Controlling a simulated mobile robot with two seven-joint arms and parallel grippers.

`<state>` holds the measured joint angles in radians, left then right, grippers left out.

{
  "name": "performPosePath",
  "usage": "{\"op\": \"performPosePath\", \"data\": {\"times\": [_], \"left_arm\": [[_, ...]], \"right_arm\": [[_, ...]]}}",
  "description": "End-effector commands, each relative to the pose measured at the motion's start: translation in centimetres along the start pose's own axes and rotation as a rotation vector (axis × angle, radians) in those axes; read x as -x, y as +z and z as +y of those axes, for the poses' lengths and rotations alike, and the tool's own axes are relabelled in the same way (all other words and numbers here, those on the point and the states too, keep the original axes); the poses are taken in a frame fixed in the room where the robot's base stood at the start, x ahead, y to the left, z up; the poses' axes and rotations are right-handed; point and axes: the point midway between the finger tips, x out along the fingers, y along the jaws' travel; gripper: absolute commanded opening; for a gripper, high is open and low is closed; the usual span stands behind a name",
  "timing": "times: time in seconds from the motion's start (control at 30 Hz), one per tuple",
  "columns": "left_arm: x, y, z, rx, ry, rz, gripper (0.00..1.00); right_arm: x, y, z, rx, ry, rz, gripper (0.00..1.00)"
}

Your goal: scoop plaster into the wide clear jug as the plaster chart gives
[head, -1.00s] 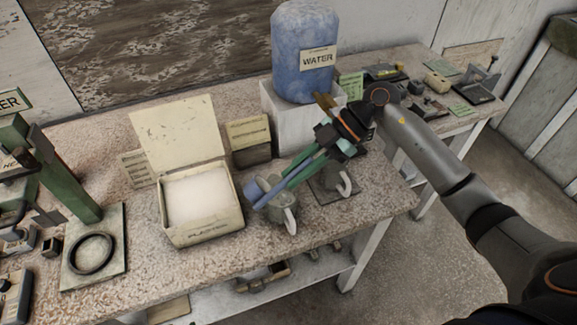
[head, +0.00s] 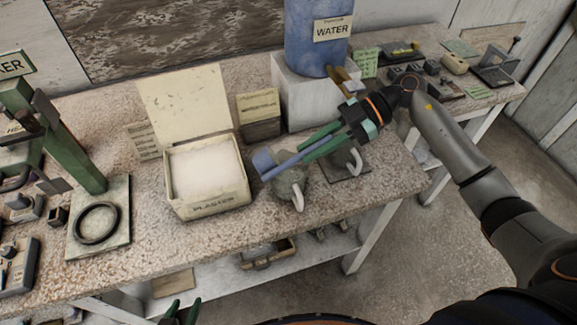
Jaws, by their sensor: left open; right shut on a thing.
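The plaster box (head: 206,205) stands open on the bench, full of white plaster (head: 203,168). My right gripper (head: 318,148) is shut on a blue scoop (head: 265,161). The scoop's cup is above and left of a greyish see-through jug (head: 288,187) with a white handle, right of the box. Whether the cup holds plaster is not visible. A second white-handled jug (head: 350,160) stands behind on a dark plate, partly hidden by my gripper. I cannot tell which jug is the wide one. My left gripper (head: 183,312) is open and empty at the bottom edge.
A blue water container (head: 318,40) stands on a white block (head: 300,98). Cards with unreadable text stand behind the box (head: 145,142) and by the water (head: 365,62). A green stand (head: 75,150) and a dark ring (head: 97,223) are at left. The bench front is clear.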

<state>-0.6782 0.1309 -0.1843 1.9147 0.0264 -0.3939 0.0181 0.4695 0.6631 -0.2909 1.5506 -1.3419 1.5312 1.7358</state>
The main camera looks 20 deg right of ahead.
Motion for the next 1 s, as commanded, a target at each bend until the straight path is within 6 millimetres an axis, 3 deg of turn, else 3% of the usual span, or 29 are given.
{"op": "performPosePath", "data": {"times": [0.1,1.0], "left_arm": [[-0.6,0.7,-0.1,0.000,0.000,0.000,0.50],[-2.3,2.6,-0.2,0.000,0.000,-0.002,0.50]], "right_arm": [[0.0,0.9,-0.1,-0.005,0.011,0.058,0.00],[0.5,2.5,-0.3,-0.001,0.046,0.280,0.00]]}}
